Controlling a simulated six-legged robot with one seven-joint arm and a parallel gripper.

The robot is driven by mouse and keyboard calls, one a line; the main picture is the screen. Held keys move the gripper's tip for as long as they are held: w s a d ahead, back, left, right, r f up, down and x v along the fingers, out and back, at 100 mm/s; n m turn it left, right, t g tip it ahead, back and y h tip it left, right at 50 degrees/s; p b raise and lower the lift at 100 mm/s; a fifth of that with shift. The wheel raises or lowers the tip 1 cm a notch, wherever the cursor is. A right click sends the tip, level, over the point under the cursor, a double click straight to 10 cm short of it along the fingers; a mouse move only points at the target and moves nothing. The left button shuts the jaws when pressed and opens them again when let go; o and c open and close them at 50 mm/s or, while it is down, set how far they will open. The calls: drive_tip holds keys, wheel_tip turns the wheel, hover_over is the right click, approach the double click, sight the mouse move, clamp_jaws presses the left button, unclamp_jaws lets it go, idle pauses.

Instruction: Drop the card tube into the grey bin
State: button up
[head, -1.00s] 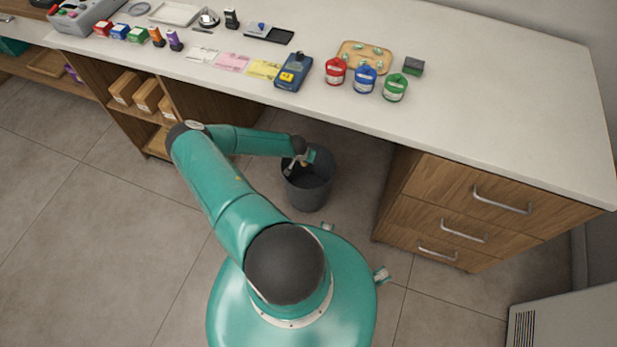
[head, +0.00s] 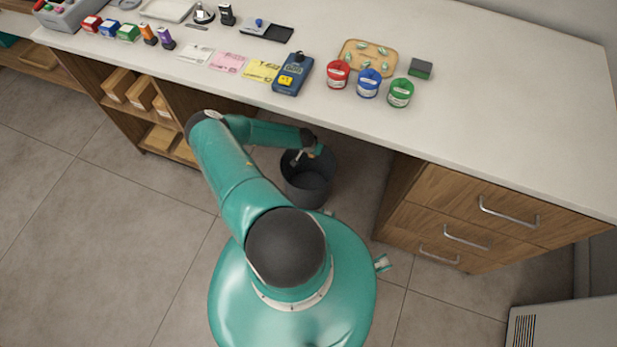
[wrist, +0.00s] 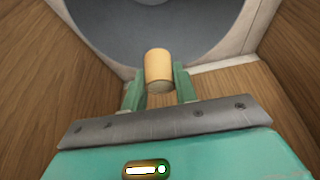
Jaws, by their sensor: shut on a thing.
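The card tube (wrist: 159,66) is a short tan cylinder in the middle of the wrist view. My gripper (wrist: 158,78) is shut on it, with a green finger on each side. The grey bin (head: 307,187) stands on the floor under the counter in the head view. My gripper (head: 308,152) is over the far part of the bin's mouth there. In the wrist view the bin (wrist: 95,35) is a round grey shape behind the tube. I cannot make out the tube clearly in the head view.
The white counter (head: 480,130) overhangs behind the bin. A wooden drawer unit (head: 460,215) stands to its right and open shelves (head: 140,100) to its left. Red, blue and green pots (head: 368,84) and a blue meter (head: 293,74) stand on the counter. The near floor is clear.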

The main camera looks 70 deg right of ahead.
drive_tip(key=shift+f, duration=1.55)
drive_tip(key=o, duration=1)
drive_tip(key=shift+r, duration=0.15)
drive_tip(key=v, duration=1.3)
drive_tip(key=shift+a+r, duration=0.15)
drive_tip(key=shift+r, duration=0.15)
drive_tip(key=shift+a, duration=0.1)
